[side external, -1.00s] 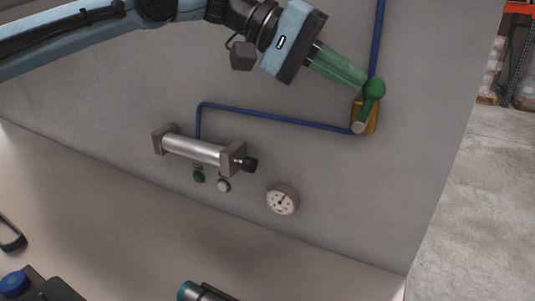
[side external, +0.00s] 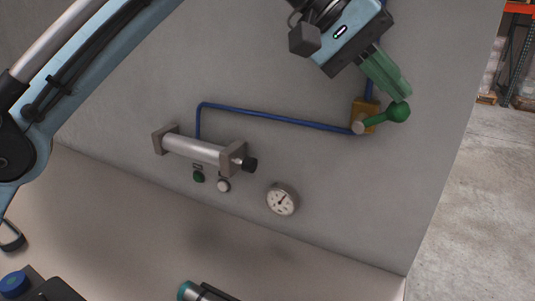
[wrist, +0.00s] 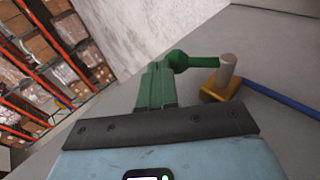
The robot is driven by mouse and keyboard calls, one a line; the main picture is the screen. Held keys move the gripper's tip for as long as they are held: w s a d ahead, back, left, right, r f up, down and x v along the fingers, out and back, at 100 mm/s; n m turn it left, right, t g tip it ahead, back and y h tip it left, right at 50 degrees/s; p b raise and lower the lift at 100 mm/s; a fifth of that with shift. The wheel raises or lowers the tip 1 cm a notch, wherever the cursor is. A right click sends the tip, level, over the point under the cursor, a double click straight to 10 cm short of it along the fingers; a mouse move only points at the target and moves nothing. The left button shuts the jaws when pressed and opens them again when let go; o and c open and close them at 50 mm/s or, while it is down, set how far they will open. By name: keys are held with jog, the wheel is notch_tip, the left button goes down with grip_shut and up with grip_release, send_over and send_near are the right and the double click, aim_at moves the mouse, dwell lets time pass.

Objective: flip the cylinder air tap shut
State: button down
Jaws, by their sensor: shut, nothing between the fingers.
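The air tap is a brass-coloured body (side external: 366,109) on the grey wall panel, with a grey pivot and a green lever ending in a round knob (side external: 398,111). The lever points right and slightly up, across the line of the blue pipe. My gripper (side external: 404,97) has green fingers, shut and empty, with the tips at the upper side of the knob. In the wrist view the knob (wrist: 178,61) is just beyond the fingertips (wrist: 160,68). I cannot tell whether they touch. The air cylinder (side external: 195,150) is silver and lies left of the tap.
Blue pipe (side external: 270,117) runs from the tap to the cylinder. A round gauge (side external: 282,199) and green and white buttons (side external: 198,177) sit lower on the panel. A blue-topped dark box (side external: 14,283) and a teal-ended dark cylindrical object (side external: 187,291) lie in front. The wall right of the knob is clear.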

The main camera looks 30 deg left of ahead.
aim_at(407, 113)
jog(key=shift+s+x, duration=0.15)
jog(key=shift+x, duration=0.7)
jog(key=shift+s+x, duration=0.2)
jog(key=shift+x, duration=0.7)
jog(key=shift+d+r, duration=0.15)
jog(key=v, duration=0.7)
jog(key=shift+a+r, duration=0.15)
jog(key=shift+a, duration=0.15)
